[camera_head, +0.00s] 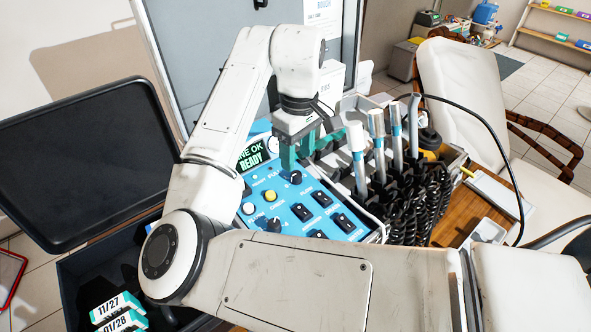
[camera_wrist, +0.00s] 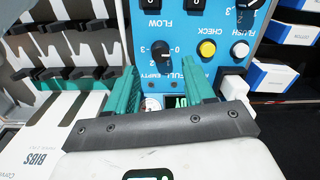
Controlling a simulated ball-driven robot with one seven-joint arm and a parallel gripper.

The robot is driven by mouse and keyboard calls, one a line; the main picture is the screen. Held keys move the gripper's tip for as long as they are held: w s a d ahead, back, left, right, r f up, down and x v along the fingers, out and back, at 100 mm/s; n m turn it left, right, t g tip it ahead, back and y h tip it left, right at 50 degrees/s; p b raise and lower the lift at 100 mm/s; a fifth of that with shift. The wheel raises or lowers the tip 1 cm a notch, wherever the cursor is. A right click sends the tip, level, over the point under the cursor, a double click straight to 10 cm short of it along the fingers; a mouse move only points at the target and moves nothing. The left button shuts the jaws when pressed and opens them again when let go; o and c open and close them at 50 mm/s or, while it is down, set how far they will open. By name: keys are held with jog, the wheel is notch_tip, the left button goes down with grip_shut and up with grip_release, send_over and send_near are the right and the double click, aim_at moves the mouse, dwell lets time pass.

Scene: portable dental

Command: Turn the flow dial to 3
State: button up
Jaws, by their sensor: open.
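My gripper (camera_head: 296,158) hangs over the upper part of the blue control panel (camera_head: 287,218), its teal fingers open and empty. In the wrist view the fingertips (camera_wrist: 171,72) point toward a black dial (camera_wrist: 161,51), which shows between and just beyond them. This dial also shows in the head view (camera_head: 293,177), close to the fingers. Marks like 0 and 3 stand beside it; contact cannot be told. A second black dial (camera_wrist: 249,4) is cut off at the wrist view's top right, with a 3 beside it. The upside-down word FLOW is near the switches.
A READY display (camera_head: 251,155), a yellow button (camera_wrist: 207,48) and a white button (camera_wrist: 240,49) are near the dials. Rocker switches (camera_head: 302,212) sit lower on the panel. Handpieces (camera_head: 376,135) with coiled black cords stand close at right. An open black lid (camera_head: 85,150) is at left.

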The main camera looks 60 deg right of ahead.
aim_at(297, 174)
jog(key=shift+a+f+b, duration=0.1)
jog(key=shift+f+b, duration=0.2)
jog(key=shift+f, duration=2.3)
jog(key=shift+c, duration=0.3)
grip_shut()
